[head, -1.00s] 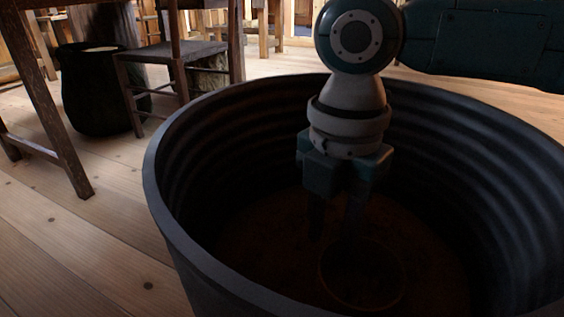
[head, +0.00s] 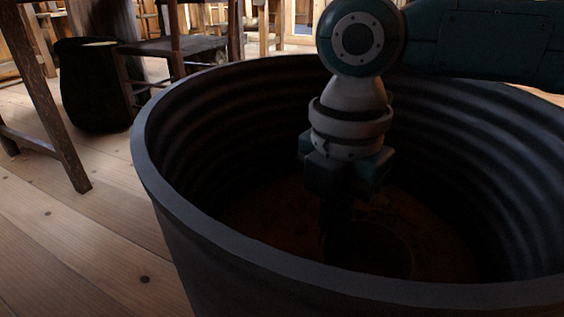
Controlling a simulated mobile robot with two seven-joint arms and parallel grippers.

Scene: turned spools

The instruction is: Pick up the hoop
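The hoop (head: 411,257) shows in the head view as a faint, dark ring on the brown floor inside a large grey tub. Deep shadow hides most of its outline. My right gripper (head: 338,232) points down inside the tub, with its fingers at the far left part of the ring. The fingers are almost black against the shadow, so their gap and any contact with the hoop cannot be made out. My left gripper is not in view.
The ribbed tub (head: 146,165) has a high wall and rim all around my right gripper. A dark pot (head: 92,90), a chair (head: 172,46) and a wooden table leg (head: 52,120) stand beyond it on the left. The plank floor at lower left is clear.

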